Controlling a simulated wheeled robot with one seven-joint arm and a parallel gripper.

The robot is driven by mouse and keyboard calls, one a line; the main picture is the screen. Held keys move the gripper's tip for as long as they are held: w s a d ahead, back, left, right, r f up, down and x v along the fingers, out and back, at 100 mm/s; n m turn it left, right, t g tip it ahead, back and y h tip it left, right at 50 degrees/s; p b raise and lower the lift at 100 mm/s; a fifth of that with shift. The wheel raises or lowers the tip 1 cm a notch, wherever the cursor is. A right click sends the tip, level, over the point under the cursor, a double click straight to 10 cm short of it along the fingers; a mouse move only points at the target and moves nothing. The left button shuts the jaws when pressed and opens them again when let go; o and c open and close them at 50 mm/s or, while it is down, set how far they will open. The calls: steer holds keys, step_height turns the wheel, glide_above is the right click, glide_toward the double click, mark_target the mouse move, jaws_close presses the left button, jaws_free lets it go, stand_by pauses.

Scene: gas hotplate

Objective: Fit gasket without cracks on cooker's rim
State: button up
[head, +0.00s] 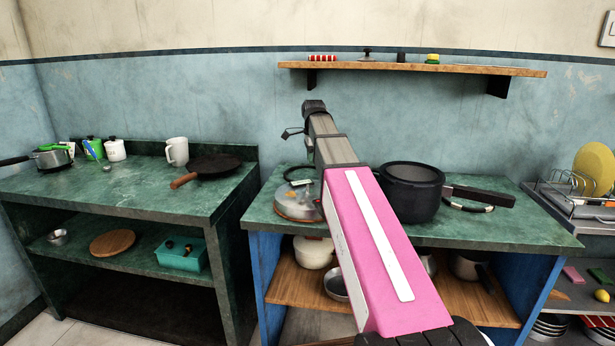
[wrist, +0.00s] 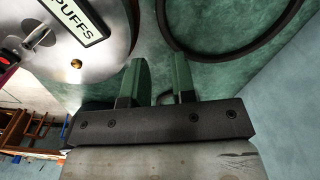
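The pressure cooker (head: 408,200) is a dark open pot with a long handle, standing on the green counter. Its round steel lid (head: 297,206) lies to its left, partly behind my arm. A dark ring gasket (head: 290,170) lies behind the lid. Another ring gasket (head: 453,206) lies right of the pot, under its handle. My gripper (head: 287,133) is raised above the back left of the counter. In the wrist view, its two fingers (wrist: 160,80) are apart with nothing gripped. The lid (wrist: 100,50) and a plain dark ring (wrist: 236,49) show beyond them. I cannot tell about cracks.
A wooden wall shelf (head: 420,68) with small items hangs above. A dish rack (head: 570,203) stands at the right. Counter space in front of the pot is clear.

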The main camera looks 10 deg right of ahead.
steer(key=shift+w+a+f, duration=0.1)
steer(key=shift+w+f, duration=0.05)
steer(key=shift+f, duration=4.25)
jaws_close()
